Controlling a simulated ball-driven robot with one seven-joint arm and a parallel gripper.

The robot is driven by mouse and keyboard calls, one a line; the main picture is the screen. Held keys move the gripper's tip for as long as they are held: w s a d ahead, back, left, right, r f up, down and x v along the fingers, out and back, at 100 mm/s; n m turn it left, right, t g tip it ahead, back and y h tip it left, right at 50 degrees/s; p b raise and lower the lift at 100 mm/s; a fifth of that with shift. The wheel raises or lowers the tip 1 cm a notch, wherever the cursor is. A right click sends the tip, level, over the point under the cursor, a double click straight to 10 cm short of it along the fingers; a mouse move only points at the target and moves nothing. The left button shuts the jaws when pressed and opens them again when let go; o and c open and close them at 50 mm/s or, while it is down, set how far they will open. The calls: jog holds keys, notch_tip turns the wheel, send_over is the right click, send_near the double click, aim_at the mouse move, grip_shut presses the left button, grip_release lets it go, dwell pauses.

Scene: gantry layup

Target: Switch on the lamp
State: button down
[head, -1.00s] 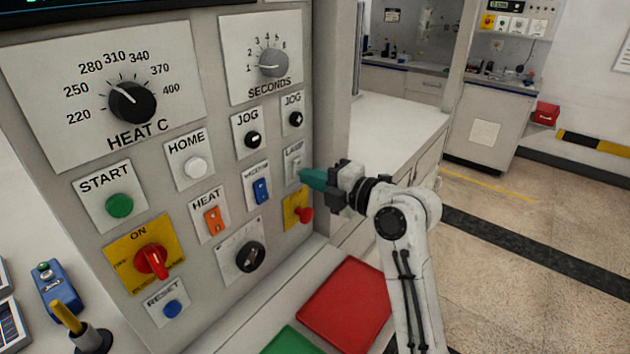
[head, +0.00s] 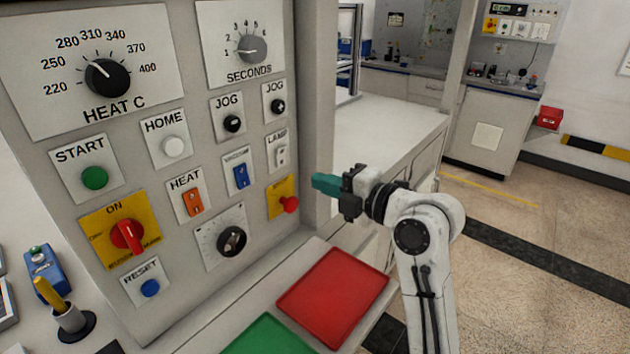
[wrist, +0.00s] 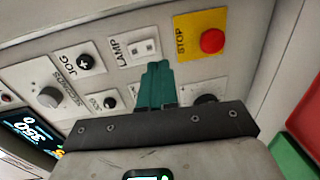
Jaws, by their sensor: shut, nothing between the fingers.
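The lamp switch (head: 282,155) is a small white rocker on a pale plate labelled LAMP, at the right side of the grey control panel. It also shows in the wrist view (wrist: 145,47), just beyond my fingertips. My gripper (head: 318,184) has teal fingers, shut and empty, pointing left at the panel. In the head view the fingertips are apart from the panel, to the right of and a little below the lamp switch. The fingers also show in the wrist view (wrist: 157,75). I cannot tell which way the rocker is tipped.
The red STOP button (head: 290,204) on its yellow plate sits just below the lamp switch. The blue vacuum switch (head: 240,175) is to its left, JOG buttons above. A red tray (head: 333,297) and green tray (head: 268,338) lie below. Right of the panel is open.

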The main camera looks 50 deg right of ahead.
jog(key=s, duration=0.6)
jog(key=shift+s+f, duration=0.2)
jog(key=shift+f, duration=0.2)
jog(key=shift+d, duration=0.1)
